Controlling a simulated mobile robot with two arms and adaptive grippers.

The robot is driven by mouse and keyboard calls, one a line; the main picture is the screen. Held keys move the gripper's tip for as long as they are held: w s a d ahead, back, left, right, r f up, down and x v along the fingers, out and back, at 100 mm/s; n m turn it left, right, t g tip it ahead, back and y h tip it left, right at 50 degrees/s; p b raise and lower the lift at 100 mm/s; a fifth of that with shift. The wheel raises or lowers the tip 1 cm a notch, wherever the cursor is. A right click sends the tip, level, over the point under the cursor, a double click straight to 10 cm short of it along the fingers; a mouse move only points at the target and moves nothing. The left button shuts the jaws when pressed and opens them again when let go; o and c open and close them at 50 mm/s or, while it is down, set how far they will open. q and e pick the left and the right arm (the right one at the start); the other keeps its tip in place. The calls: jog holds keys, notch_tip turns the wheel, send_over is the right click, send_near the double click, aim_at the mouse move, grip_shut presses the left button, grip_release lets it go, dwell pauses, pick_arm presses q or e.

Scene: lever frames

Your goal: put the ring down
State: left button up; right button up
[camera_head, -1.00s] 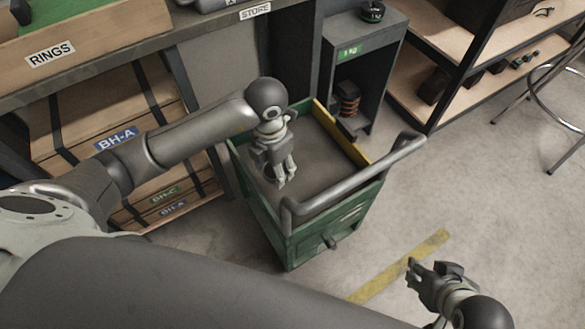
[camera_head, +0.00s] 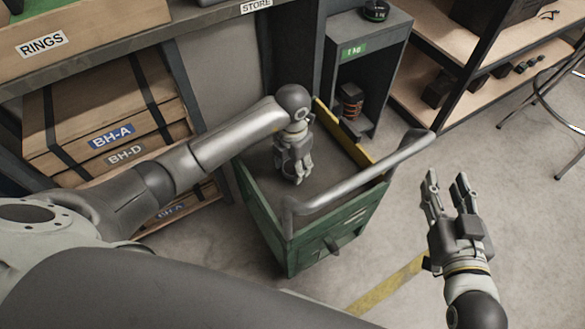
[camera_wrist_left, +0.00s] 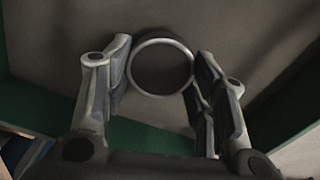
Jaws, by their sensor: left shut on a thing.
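The ring (camera_wrist_left: 162,41) is a thin, light metal band with a dark inside, seen in the left wrist view. My left gripper (camera_head: 299,178) is shut on it, with a finger on either side; the left wrist view shows these fingers (camera_wrist_left: 162,85) closely. The gripper points down inside the green cart (camera_head: 345,222), over its grey floor. In the head view the ring cannot be made out. I cannot tell whether the ring touches the cart floor. My right gripper (camera_head: 447,178) is open and empty, to the right of the cart.
The cart has a grey push handle (camera_head: 405,150) and a yellow inner side (camera_head: 340,130). Crates (camera_head: 100,110) fill the shelf at left, below a bin labelled RINGS (camera_head: 80,35). A small grey cabinet (camera_head: 350,60) stands behind the cart.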

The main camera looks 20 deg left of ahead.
pick_arm(q)
jog(key=shift+f, duration=0.7)
pick_arm(e)
jog(key=shift+w+a+r+t, duration=0.15)
jog(key=shift+r+t, duration=0.25)
jog(key=shift+r, duration=0.35)
jog(key=shift+w+a+r+t, duration=0.15)
jog(key=shift+r+t, duration=0.25)
jog(key=shift+r, duration=0.3)
pick_arm(q)
jog(key=shift+f, duration=0.1)
jog(key=o, duration=1.1)
jog(key=shift+o, duration=0.2)
pick_arm(e)
jog(key=shift+r+t, duration=0.3)
jog(key=shift+r, duration=0.05)
